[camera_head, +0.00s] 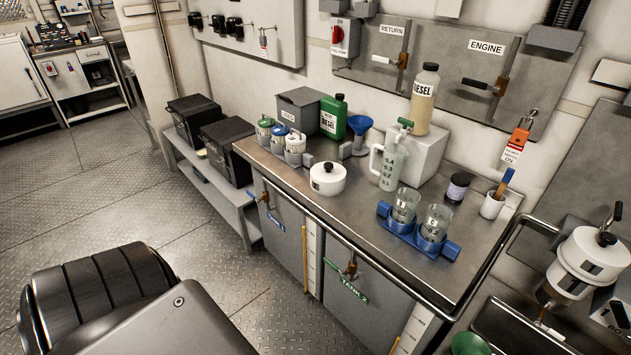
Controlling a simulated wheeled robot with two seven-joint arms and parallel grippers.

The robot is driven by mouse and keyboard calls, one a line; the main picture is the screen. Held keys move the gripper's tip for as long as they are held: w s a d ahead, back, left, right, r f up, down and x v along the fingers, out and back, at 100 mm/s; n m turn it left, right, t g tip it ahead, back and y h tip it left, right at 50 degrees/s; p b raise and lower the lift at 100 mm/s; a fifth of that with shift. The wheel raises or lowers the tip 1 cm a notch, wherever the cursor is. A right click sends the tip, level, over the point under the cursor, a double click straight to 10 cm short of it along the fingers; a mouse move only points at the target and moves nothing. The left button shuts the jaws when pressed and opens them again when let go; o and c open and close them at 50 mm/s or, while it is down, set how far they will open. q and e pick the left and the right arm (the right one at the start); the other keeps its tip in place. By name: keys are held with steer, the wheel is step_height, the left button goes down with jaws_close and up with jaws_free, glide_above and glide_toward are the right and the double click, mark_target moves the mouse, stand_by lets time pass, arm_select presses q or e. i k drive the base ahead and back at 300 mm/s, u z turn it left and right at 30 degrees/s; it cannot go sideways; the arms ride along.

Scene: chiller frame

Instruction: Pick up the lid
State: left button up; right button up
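A round white lid-like piece (327,179) with a black knob on top sits near the front edge of the grey metal counter (330,210). I cannot tell whether it is a lid alone or a lid on a low pot. A white cylindrical housing (588,268) with a white top and a dark knob stands at the far right. Neither of my grippers shows in the head view. A dark ribbed part and a grey panel of my own body fill the lower left.
A metal rail (350,243) runs along the front.

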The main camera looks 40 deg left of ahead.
mark_target(327, 179)
steer(key=u, duration=0.55)
steer(key=i, duration=0.3)
steer(key=u, duration=0.8)
